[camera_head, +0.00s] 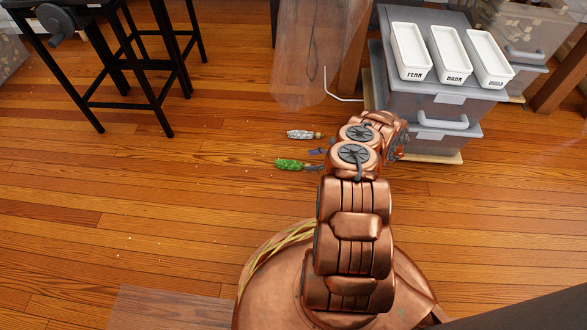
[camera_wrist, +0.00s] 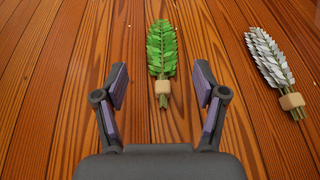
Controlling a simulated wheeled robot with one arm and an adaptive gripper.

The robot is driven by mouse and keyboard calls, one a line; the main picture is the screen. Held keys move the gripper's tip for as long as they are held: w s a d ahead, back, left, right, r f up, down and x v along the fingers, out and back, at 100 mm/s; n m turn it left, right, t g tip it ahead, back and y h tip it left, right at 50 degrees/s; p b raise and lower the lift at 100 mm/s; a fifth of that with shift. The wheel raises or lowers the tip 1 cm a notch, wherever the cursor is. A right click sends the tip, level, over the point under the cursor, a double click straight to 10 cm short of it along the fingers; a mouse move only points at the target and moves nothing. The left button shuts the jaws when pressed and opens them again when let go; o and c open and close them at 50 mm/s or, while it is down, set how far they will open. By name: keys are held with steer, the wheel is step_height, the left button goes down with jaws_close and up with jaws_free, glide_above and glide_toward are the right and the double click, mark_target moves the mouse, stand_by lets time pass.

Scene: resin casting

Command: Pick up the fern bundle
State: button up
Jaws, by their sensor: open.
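The fern bundle (camera_head: 291,164) is a green leafy bundle lying on the wooden floor, left of my arm in the head view. In the wrist view the fern bundle (camera_wrist: 161,50) lies with its leaves pointing away and its stems, bound by a tan band, toward me. My gripper (camera_wrist: 160,85) is open and empty, with its purple-padded fingers on either side of the stem line. I cannot tell its height above the floor. In the head view my arm hides most of the gripper (camera_head: 314,160).
A silvery-white leafy bundle (camera_wrist: 272,62) lies right of the fern; it also shows in the head view (camera_head: 301,134). Grey storage bins (camera_head: 425,105) carry several white labelled trays (camera_head: 410,52). A black-legged stool (camera_head: 125,104) stands at upper left. Floor left of the bundles is mostly clear.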

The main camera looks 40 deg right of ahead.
mark_target(294, 163)
steer(key=shift+w+a+f, duration=0.25)
steer(key=shift+f, duration=0.3)
steer(key=shift+b+x, duration=2.15)
steer(key=shift+x, duration=1.2)
steer(key=shift+d+f, duration=0.1)
steer(key=shift+d, duration=0.05)
steer(key=c, duration=1.1)
